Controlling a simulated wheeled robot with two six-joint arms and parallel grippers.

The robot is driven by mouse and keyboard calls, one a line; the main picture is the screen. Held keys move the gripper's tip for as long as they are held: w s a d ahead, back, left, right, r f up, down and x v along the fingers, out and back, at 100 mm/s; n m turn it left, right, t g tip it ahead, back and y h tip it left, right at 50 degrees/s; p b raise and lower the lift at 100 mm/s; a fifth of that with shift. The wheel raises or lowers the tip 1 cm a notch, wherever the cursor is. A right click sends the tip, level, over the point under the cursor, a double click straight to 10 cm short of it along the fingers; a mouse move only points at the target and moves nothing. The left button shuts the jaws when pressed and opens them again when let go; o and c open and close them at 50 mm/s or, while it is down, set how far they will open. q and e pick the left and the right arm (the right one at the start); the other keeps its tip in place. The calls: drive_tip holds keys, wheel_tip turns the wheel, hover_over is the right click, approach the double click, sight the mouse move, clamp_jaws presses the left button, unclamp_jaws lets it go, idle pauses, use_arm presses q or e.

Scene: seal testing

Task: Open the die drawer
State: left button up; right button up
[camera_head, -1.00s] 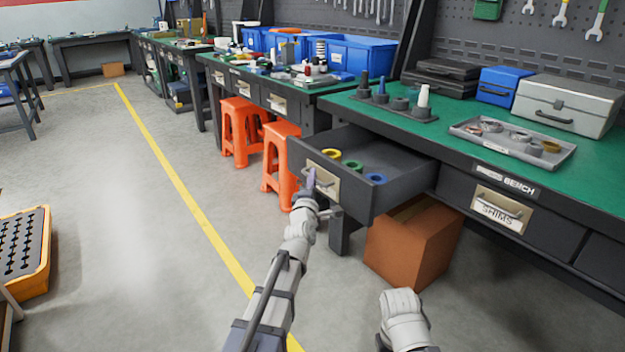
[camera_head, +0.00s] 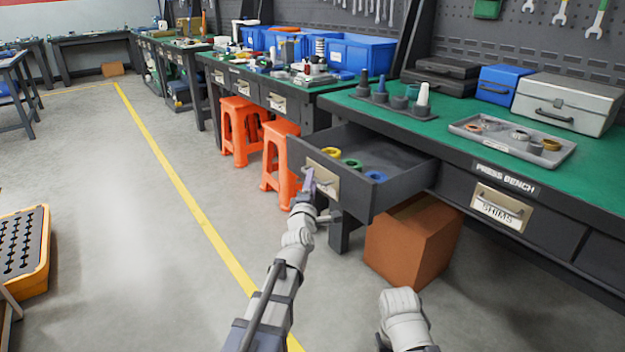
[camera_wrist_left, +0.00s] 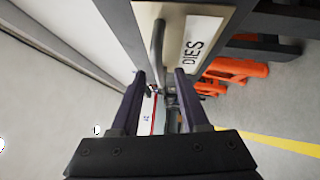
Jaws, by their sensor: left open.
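The die drawer (camera_head: 402,184) is pulled out from the press bench, with yellow, green and blue rings (camera_head: 331,154) inside it. Its front has a bar handle (camera_head: 322,178) on a beige plate; in the left wrist view the label (camera_wrist_left: 195,42) reads DIES and the handle (camera_wrist_left: 157,45) stands beside it. My left gripper (camera_head: 309,178) is open at the drawer front, close to the handle. In the left wrist view its fingers (camera_wrist_left: 160,75) are apart, with the handle between and just beyond their tips; contact cannot be told. Of my right arm only a grey link shows.
A cardboard box (camera_head: 412,243) stands on the floor under the drawer. Orange stools (camera_head: 281,160) stand left of it. The shut SHIMS drawer (camera_head: 497,210) is at the right.

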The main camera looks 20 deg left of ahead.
use_arm(q)
drive_tip(key=s, duration=0.5)
drive_tip(key=shift+s+d+f+b, duration=0.15)
drive_tip(key=shift+d+f+b, duration=0.15)
drive_tip(key=shift+d+f, duration=0.05)
